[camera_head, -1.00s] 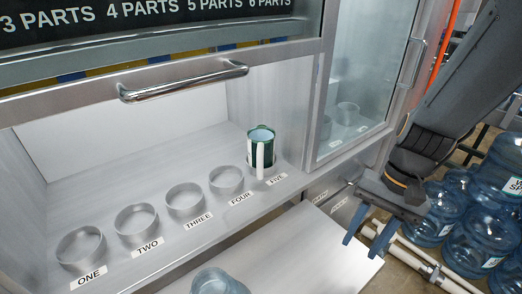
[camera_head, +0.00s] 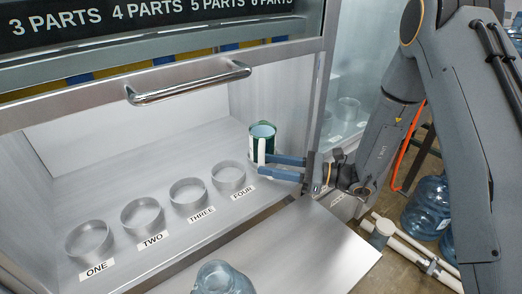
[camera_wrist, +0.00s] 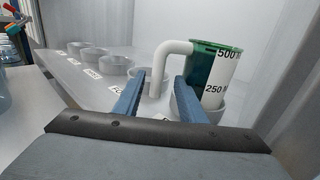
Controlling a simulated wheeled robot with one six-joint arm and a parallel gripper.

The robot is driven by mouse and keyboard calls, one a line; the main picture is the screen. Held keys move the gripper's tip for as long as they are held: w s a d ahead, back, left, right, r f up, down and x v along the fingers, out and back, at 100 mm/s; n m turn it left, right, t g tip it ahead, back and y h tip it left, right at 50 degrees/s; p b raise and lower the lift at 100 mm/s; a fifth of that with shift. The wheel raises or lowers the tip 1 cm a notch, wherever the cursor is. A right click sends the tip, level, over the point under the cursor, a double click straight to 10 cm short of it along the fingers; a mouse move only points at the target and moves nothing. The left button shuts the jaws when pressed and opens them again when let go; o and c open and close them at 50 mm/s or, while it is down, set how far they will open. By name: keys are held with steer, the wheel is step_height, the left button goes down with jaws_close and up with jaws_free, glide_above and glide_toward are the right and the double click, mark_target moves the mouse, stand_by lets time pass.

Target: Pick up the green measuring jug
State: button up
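The green measuring jug (camera_head: 262,134) stands upright in the rightmost ring holder inside the cabinet. In the wrist view the jug (camera_wrist: 213,75) has a green back, a white front marked 500 and 250, and a white handle (camera_wrist: 157,68) on its left side. My gripper (camera_head: 262,167) has reached into the cabinet from the right at the jug's lower part. It is open: in the wrist view its blue fingers (camera_wrist: 160,84) lie either side of the handle's vertical part. I cannot tell whether either finger touches the handle. The jug's holder is partly hidden behind the fingers.
Empty ring holders stand in a row to the left, labelled ONE (camera_head: 90,239), TWO (camera_head: 142,216), THREE (camera_head: 188,193) and FOUR (camera_head: 228,177). A raised cabinet door with a metal handle (camera_head: 190,82) hangs above. A pale board (camera_head: 300,245) and a clear blue jug (camera_head: 222,278) are in front.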

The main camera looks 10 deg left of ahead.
steer(key=a+p, duration=0.1)
steer(key=a, duration=0.1)
steer(key=a+p, duration=0.1)
steer(key=a, duration=0.3)
steer(key=shift+s+r+p, duration=0.2)
steer(key=shift+r+p, duration=0.15)
steer(key=shift+p, duration=0.05)
steer(key=shift+w+a+f, duration=0.1)
steer(key=shift+a, duration=0.4)
jaws_close()
stand_by(0.6)
